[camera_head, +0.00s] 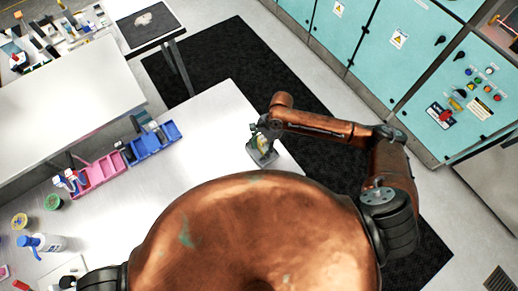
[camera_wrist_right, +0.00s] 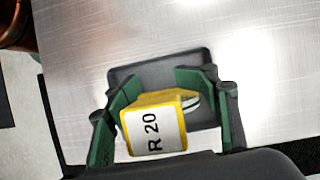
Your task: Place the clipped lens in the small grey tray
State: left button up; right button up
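The clipped lens (camera_wrist_right: 155,122) is a yellow piece with a white label reading "R 20"; a clear, striped edge shows on its right side. The small grey tray (camera_wrist_right: 160,63) lies on the metal table directly behind and under the piece in the right wrist view. In the head view the tray (camera_head: 264,158) is near the table's right edge, with my right gripper (camera_head: 262,142) over it. Whether the piece touches the tray floor is hidden. My left gripper is out of view.
A blue bin (camera_head: 155,142) and a pink bin (camera_head: 97,174) stand on the table to the left. A white bottle with a blue top (camera_head: 45,243) stands at lower left. Turquoise cabinets (camera_head: 400,50) line the right. The table around the tray is clear.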

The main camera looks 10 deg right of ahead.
jog(key=shift+o, duration=1.2)
jog(key=shift+s, duration=0.1)
jog(key=shift+r, duration=0.25)
jog(key=v, duration=1.2)
jog(key=shift+b, duration=0.3)
jog(key=shift+d+f, duration=0.1)
